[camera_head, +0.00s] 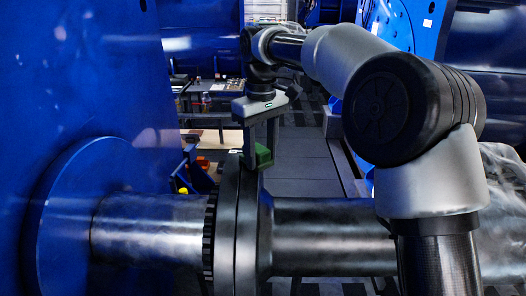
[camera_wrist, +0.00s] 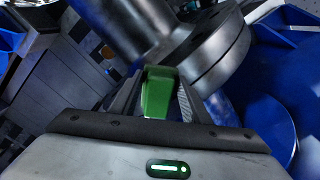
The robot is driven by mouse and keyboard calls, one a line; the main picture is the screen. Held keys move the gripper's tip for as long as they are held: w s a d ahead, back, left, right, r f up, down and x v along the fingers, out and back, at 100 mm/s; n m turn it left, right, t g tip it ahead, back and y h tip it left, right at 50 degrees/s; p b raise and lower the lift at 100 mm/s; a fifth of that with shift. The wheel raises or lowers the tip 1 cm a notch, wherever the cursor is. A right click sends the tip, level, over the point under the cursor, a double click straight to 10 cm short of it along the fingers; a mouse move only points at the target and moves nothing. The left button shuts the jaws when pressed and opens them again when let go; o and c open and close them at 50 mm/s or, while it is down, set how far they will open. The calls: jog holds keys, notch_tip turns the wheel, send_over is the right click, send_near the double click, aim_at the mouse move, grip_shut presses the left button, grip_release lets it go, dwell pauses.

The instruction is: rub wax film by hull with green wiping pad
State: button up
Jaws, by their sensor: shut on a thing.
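My gripper (camera_head: 261,160) points down just above and behind the dark shaft flange (camera_head: 243,225). It is shut on the green wiping pad (camera_head: 263,155), which shows between the fingers in the wrist view (camera_wrist: 158,95). The pad looks apart from the shaft, though its underside is hidden. The blue hull (camera_head: 85,70) fills the left of the head view, with a round blue collar around the shaft. The metal shaft section by the hull (camera_head: 145,225) has cloudy pale smears that look like the wax film. I cannot make out the film's edges.
The shaft (camera_head: 330,235) continues right of the flange, partly behind my arm. A workbench with small items (camera_head: 205,92) stands at the back. Orange and yellow items (camera_head: 203,163) lie behind the shaft. A grey floor strip (camera_head: 305,155) looks clear.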

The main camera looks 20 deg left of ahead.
jog(key=shift+s+a+r+p, duration=0.15)
jog(key=shift+s+a+p, duration=0.05)
jog(key=shift+a+p, duration=0.5)
jog(key=shift+s+a+r+p, duration=0.15)
jog(key=shift+a+p, duration=0.35)
jog(key=shift+a, duration=0.3)
jog(key=shift+a+f, duration=0.2)
jog(key=shift+a, duration=0.05)
jog(key=shift+f+p, duration=0.1)
jog(key=shift+p, duration=0.2)
jog(key=shift+d, duration=0.15)
jog(key=shift+w+d+f+b, duration=0.15)
jog(key=shift+w+d+b, duration=0.05)
jog(key=shift+d, duration=0.75)
jog(key=shift+w+d+f+b, duration=0.1)
jog(key=shift+w+d+b, duration=0.1)
jog(key=shift+d, duration=0.7)
jog(key=shift+s+d+r+p, duration=0.1)
jog(key=shift+s+p, duration=0.05)
jog(key=shift+p, duration=0.2)
